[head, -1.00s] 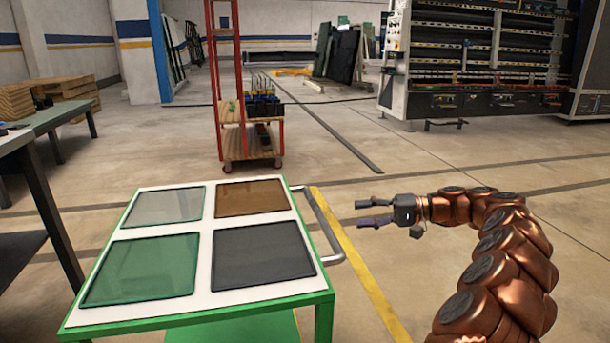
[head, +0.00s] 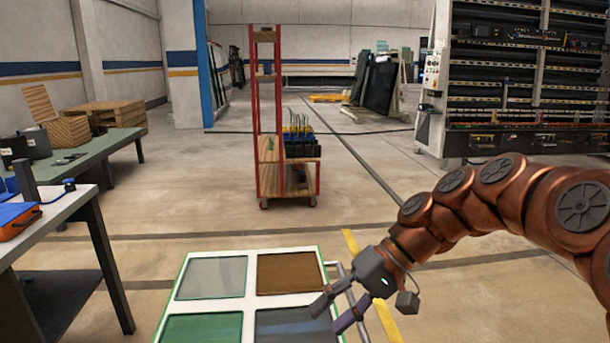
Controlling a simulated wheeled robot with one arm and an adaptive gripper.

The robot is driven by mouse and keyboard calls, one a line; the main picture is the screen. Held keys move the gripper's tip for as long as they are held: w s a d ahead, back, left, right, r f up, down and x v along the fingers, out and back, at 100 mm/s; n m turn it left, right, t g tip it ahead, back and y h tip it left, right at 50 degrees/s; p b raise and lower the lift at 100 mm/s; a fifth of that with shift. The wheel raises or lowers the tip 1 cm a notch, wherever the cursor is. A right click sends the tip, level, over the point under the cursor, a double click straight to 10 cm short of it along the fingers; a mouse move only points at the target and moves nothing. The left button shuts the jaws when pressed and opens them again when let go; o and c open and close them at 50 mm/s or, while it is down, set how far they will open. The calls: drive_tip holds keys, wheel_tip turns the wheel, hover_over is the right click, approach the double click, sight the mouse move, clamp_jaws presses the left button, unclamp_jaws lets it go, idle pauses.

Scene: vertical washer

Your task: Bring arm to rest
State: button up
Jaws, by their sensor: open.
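My gripper (head: 331,312) is open, with its two fingers apart and nothing between them. It is at the lower middle of the head view, at the right side of the green-edged white cart (head: 251,298). The fingers overlap the dark pane (head: 283,326) in the picture; I cannot tell how high above it they are. My copper-coloured arm reaches in from the right edge. The cart also holds a clear grey pane (head: 212,278), a brown pane (head: 289,273) and a green pane (head: 202,328). The cart's lower part is cut off by the frame.
A red-framed trolley (head: 285,172) with tools stands behind the cart. Worktables (head: 62,215) line the left side. A large machine (head: 520,90) stands at the back right. The floor between the cart and the trolley is clear.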

drive_tip(key=s+d+r+h+p, duration=0.2)
drive_tip(key=s+d+h+p, duration=0.1)
drive_tip(key=s, duration=0.4)
drive_tip(key=s+d+r+m+h+p, duration=0.1)
drive_tip(key=s+d+r+h+p, duration=0.1)
drive_tip(key=s+d+p, duration=0.4)
drive_tip(key=s+d+r+h+p, duration=0.2)
drive_tip(key=s+d+h+p, duration=0.2)
drive_tip(key=s+p, duration=0.3)
drive_tip(key=shift+s+d+m+t, duration=0.3)
drive_tip(key=shift+s, duration=0.9)
drive_tip(key=shift+c, duration=0.3)
drive_tip(key=shift+c, duration=0.2)
drive_tip(key=shift+a, duration=0.2)
